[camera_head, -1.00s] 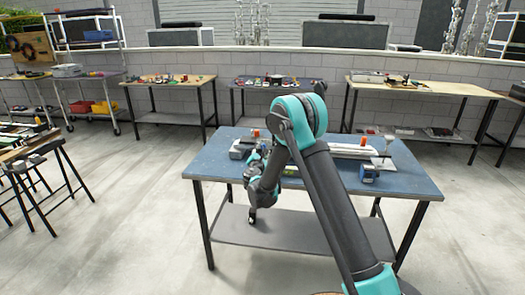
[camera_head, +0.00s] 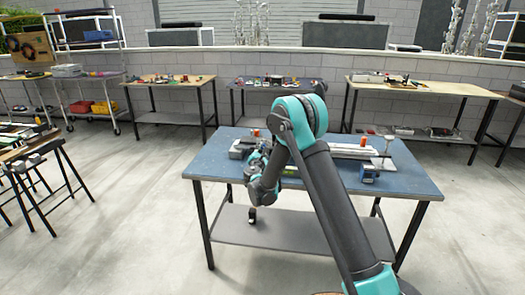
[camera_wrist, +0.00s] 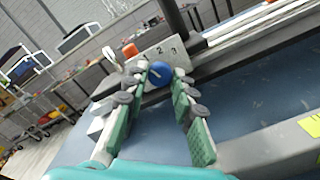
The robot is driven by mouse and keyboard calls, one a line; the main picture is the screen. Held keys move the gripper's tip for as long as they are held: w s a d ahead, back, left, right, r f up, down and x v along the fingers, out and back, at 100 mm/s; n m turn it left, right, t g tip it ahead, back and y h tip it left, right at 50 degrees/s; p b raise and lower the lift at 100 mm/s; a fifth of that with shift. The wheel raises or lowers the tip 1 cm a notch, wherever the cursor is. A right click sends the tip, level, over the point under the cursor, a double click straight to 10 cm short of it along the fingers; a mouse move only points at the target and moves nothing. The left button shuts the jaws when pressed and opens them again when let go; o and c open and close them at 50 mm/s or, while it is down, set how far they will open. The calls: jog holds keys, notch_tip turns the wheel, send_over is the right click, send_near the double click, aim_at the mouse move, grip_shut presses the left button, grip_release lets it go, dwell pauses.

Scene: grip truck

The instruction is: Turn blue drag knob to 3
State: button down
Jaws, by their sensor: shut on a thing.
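The blue drag knob (camera_wrist: 159,73) sits on the end face of a grey device, in the middle of the wrist view. A light plate (camera_wrist: 163,51) behind it carries the numbers 2 and 1; a 3 is not readable. A pale line shows on the knob's face. My gripper (camera_wrist: 164,78) has its green fingers on either side of the knob, with the fingertips closed on it. In the head view my gripper is mostly hidden by my arm, at the left of the blue table (camera_head: 415,182).
An orange knob (camera_wrist: 130,50) stands beyond the plate. A long grey rail (camera_wrist: 235,42) runs right from the device. The front of the tabletop is clear.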

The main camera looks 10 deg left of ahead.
jog(key=shift+m, duration=0.3)
jog(key=m, duration=0.3)
jog(key=shift+m, duration=0.3)
jog(key=m, duration=0.3)
jog(key=shift+m, duration=0.3)
jog(key=m, duration=0.4)
jog(key=shift+m, duration=2)
jog(key=c, duration=1.3)
grip_release()
jog(key=shift+o, duration=0.2)
